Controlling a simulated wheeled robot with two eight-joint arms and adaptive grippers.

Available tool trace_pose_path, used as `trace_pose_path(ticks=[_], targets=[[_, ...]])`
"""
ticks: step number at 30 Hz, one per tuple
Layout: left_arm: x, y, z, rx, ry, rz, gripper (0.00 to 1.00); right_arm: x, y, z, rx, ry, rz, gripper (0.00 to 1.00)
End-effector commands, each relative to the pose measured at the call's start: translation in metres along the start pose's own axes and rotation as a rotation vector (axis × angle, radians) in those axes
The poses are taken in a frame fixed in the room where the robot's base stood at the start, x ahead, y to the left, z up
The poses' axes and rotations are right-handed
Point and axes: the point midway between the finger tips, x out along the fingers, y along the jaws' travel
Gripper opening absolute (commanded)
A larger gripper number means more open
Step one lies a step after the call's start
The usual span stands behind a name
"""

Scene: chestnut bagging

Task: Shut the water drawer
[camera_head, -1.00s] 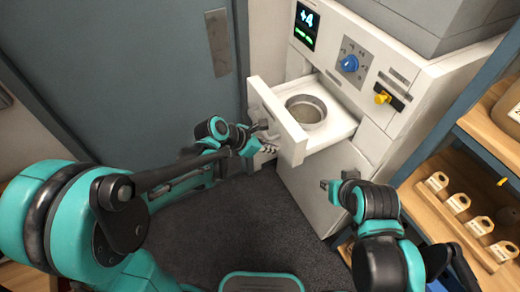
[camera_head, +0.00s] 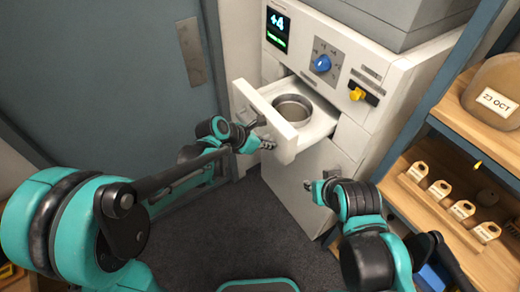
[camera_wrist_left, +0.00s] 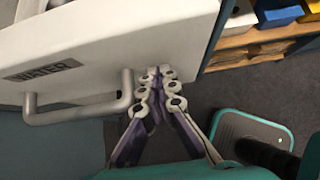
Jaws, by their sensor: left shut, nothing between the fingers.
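The water drawer (camera_head: 262,113) stands pulled out of the white machine, with a round metal bowl (camera_head: 293,108) inside. In the left wrist view its white front (camera_wrist_left: 150,35) shows a WATER label (camera_wrist_left: 43,70) and a bar handle (camera_wrist_left: 80,110). My left gripper (camera_head: 267,144) is shut and empty at the drawer's front. In the left wrist view its fingertips (camera_wrist_left: 158,72) are right of the handle, close against the lower part of the front; I cannot tell whether they touch it. My right gripper (camera_head: 309,189) is below and right of the drawer, before the lower cabinet; its jaw state is unclear.
The machine's panel has a lit display (camera_head: 277,28), a blue knob (camera_head: 321,64) and a yellow tap (camera_head: 357,93). A wooden shelf (camera_head: 470,240) with several tags and a jar (camera_head: 500,92) stands at right. A blue-grey door (camera_head: 110,80) is at left. Dark floor lies clear below.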

Motion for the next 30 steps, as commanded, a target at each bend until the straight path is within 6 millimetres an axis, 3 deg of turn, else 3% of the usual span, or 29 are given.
trace_pose_path(ticks=[18, 30], targets=[[0.116, -0.001, 0.115, 0.002, -0.001, -0.002, 0.0, 0.011, 0.0, 0.008, 0.0, 0.0, 0.0, 0.29], [0.154, 0.0, 0.154, 0.001, 0.0, -0.001, 0.0, 0.011, 0.0, 0.008, 0.0, 0.0, 0.0, 0.29]])
